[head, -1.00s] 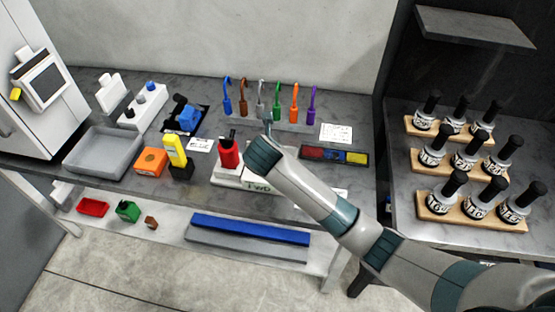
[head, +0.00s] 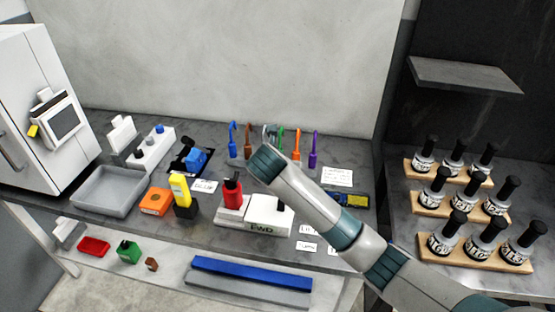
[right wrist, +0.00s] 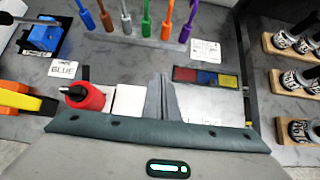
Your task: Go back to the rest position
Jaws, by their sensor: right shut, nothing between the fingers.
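My right arm reaches in from the lower right in the head view. My right gripper (head: 271,132) is over the back of the bench, in front of the row of coloured hooked tools. In the right wrist view its two grey fingers (right wrist: 160,98) are together with nothing between them. A white device marked FWD (head: 266,225) stands on the bench below my forearm. A red cylinder with a black top (head: 232,192) stands beside it and also shows in the right wrist view (right wrist: 84,97). My left gripper is not in view.
Several bottles on wooden racks (head: 432,210) stand on the right table. A grey tray (head: 108,208), an orange block (head: 155,202) and a yellow tool (head: 180,188) are on the left. A red, blue and yellow strip (right wrist: 206,77) lies right of the fingers. A shelf (head: 465,73) juts out at upper right.

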